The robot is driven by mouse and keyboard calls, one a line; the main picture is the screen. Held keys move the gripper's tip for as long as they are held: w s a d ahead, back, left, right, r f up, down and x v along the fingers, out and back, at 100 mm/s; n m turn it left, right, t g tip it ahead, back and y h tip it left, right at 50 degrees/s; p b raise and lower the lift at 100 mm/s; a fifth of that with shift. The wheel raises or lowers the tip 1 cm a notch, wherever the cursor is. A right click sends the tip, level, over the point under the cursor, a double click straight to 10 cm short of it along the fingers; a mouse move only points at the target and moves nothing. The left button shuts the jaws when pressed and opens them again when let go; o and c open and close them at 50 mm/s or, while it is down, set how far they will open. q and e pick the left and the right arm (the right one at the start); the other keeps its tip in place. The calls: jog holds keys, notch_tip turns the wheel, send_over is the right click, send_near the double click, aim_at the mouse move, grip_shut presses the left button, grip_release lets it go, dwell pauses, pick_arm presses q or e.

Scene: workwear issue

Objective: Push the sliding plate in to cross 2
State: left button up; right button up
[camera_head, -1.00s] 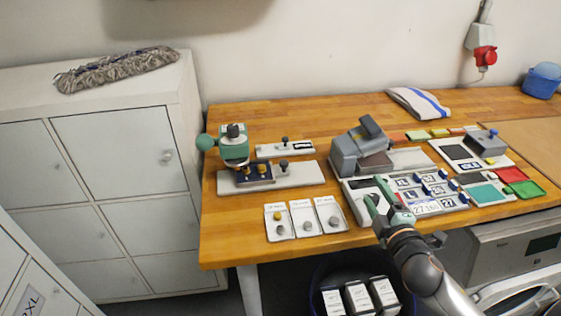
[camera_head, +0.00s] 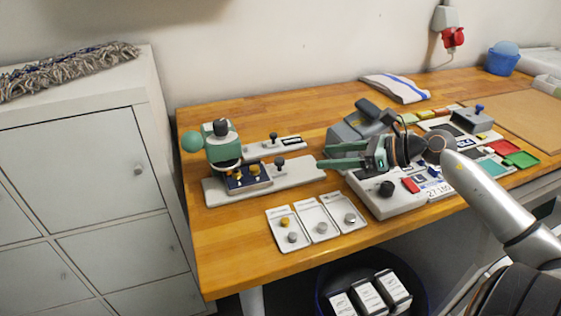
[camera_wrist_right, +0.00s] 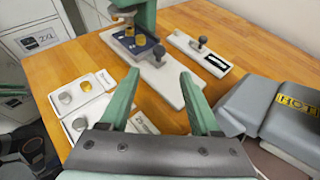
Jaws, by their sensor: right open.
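The green hand press (camera_head: 220,148) stands on a pale base plate (camera_head: 300,178). A dark blue sliding plate (camera_head: 236,187) with brass-coloured pieces lies under its head; it also shows in the right wrist view (camera_wrist_right: 128,47). A black knob (camera_head: 279,163) stands on the base to the right of the sliding plate. My right gripper (camera_head: 323,157) is open and empty at the right end of the base. In the right wrist view the knob (camera_wrist_right: 158,54) appears beyond and between the fingertips (camera_wrist_right: 160,75), apart from them. I cannot make out cross 2. My left gripper is not in view.
Three white trays (camera_head: 318,234) with round pieces lie in front of the press. A second pale strip with a knob (camera_head: 273,140) lies behind it. A grey heat press (camera_head: 350,130) and a white control box (camera_head: 385,208) stand to the right. Bare wood lies left of the trays.

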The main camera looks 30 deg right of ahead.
aim_at(282, 160)
jog(key=shift+p+x, duration=0.6)
jog(key=shift+x, duration=5.4)
grip_shut()
jog(key=shift+a+r, duration=0.1)
jog(key=shift+a, duration=0.05)
